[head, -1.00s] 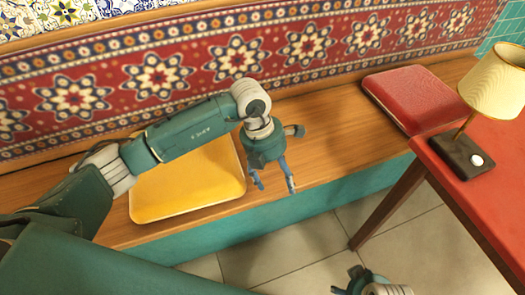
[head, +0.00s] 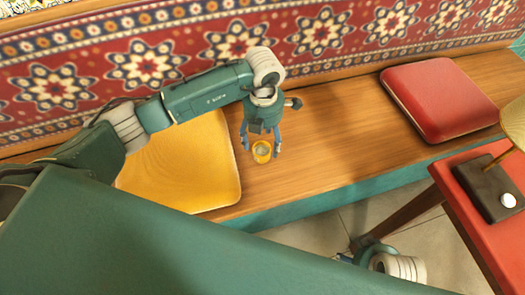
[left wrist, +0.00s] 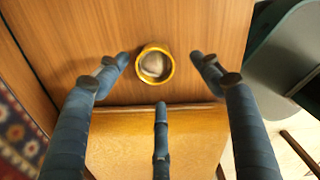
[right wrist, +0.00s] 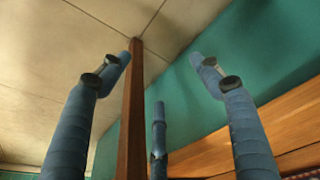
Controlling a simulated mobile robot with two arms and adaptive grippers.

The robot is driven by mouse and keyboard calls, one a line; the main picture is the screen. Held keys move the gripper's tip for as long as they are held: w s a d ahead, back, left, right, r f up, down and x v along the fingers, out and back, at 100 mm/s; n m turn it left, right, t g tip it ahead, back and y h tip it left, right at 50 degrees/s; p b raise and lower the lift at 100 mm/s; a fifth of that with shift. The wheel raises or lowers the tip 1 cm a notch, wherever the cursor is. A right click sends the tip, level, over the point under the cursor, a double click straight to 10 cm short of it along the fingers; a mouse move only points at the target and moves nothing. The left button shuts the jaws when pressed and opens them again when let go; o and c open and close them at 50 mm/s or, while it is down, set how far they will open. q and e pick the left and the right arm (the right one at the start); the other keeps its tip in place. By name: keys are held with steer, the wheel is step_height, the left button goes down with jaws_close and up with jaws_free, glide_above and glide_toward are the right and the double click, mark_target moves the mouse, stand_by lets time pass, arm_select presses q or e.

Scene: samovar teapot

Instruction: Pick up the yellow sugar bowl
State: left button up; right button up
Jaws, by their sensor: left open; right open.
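The yellow sugar bowl (head: 262,152) stands upright on the wooden bench, just right of the yellow cushion. It also shows in the left wrist view (left wrist: 154,64), from above, with a yellow rim and pale contents. My left gripper (head: 261,148) is open above the bowl, its fingers on either side of it. In the left wrist view (left wrist: 158,58) the bowl lies between the fingertips, with gaps on both sides. My right gripper (right wrist: 160,58) is open and empty, low near the floor and a table leg; in the head view it is mostly hidden.
The wooden bench (head: 330,140) is clear right of the bowl, up to a red cushion (head: 440,98). The yellow cushion (head: 190,165) lies close on the left. A patterned backrest runs behind. A red table (head: 485,225) with a lamp stands at the right.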

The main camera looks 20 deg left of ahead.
mark_target(262, 149)
arm_select(q)
steer(key=shift+f, duration=0.8)
steer(key=shift+w+a+f+b, duration=0.15)
steer(key=shift+f+b, duration=0.15)
steer(key=shift+f, duration=0.9)
steer(key=shift+w+a+f+b, duration=0.15)
steer(key=shift+f+b, duration=0.15)
steer(key=shift+f, duration=0.85)
steer(key=c, duration=1.3)
steer(key=shift+c, duration=0.2)
arm_select(e)
steer(key=v, duration=0.4)
steer(key=shift+w+r, duration=0.3)
steer(key=shift+r, duration=0.05)
arm_select(q)
steer(key=shift+r, duration=0.1)
steer(key=shift+r, duration=0.2)
step_height(262, 149, up, 20)
steer(key=p, duration=0.3)
steer(key=shift+f, duration=0.15)
arm_select(e)
step_height(262, 149, down, 11)
